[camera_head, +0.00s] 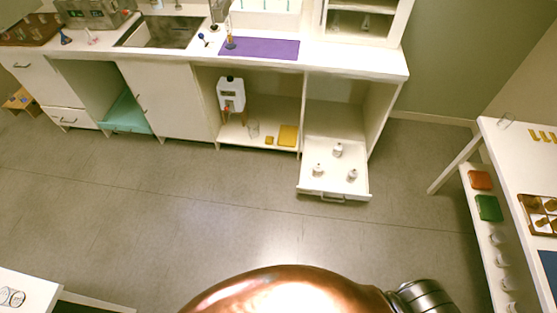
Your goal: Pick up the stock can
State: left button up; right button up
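No thing in view is clearly marked as the stock can. Three small white containers stand apart in the pulled-out white drawer (334,189): a back one (338,150), a left one (318,170) and a right one (352,175). Several similar small white items, one of them here (496,239), line the low shelf at the right. A pale round item with dark marks (12,297) lies on the white table at the bottom left; it is too small to identify. Neither gripper is in view.
The white counter (345,60) runs along the back, with a sink (160,32) and a purple mat (258,48). A white table (500,150) stands at the right, with red (480,180) and green (489,208) boxes below. The grey floor (170,200) between is clear.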

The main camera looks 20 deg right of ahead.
aim_at(318, 169)
jog(key=u, duration=0.2)
jog(key=i, duration=1.7)
jog(key=z, duration=1.25)
jog(key=i, duration=0.5)
jog(key=z, duration=0.5)
